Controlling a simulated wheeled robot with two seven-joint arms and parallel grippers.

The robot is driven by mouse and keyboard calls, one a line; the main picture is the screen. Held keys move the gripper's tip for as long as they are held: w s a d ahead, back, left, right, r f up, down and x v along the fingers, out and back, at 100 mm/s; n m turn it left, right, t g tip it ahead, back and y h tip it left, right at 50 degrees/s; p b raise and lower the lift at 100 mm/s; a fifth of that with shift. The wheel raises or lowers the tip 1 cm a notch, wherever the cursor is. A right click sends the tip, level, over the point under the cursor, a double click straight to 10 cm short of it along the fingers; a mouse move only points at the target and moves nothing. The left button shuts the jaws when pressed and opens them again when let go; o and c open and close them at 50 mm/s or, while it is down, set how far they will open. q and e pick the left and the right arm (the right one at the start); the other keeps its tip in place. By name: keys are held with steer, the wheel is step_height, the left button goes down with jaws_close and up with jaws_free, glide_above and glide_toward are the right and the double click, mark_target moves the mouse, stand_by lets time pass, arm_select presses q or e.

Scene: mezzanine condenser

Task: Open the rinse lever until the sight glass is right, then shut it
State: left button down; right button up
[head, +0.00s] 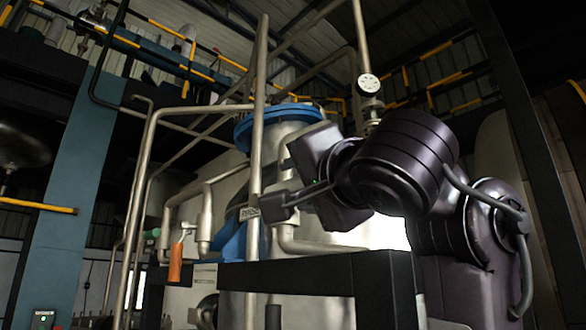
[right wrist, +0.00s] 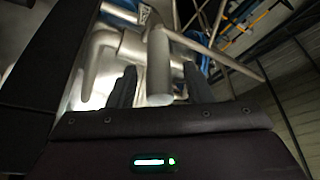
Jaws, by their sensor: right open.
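An orange-handled lever (head: 175,262) hangs down from a pipe fitting at the lower left of the head view. I cannot tell for sure that it is the rinse lever. My right gripper (head: 264,208) is well to its right and higher, beside a tall vertical pipe (head: 256,130). In the right wrist view the two fingers (right wrist: 160,88) stand apart, with a grey pipe-like cylinder (right wrist: 160,62) showing between or beyond them; contact cannot be told. I cannot make out the sight glass clearly. My left gripper is not in view.
A pale vessel with a blue flange (head: 280,112) stands behind the pipes. A round dial gauge (head: 369,83) is above. A dark beam (head: 300,277) crosses the front below the gripper.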

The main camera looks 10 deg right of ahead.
steer(key=p+x, duration=0.1)
steer(key=x, duration=0.1)
steer(key=shift+w+a+r, duration=0.1)
steer(key=shift+w, duration=0.15)
steer(key=shift+w+a, duration=0.15)
steer(key=shift+w, duration=0.2)
steer(key=shift+s, duration=0.1)
steer(key=shift+c, duration=0.9)
steer(key=c, duration=0.7)
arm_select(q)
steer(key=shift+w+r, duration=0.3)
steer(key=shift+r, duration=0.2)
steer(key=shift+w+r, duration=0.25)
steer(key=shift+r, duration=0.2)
arm_select(e)
jaws_close()
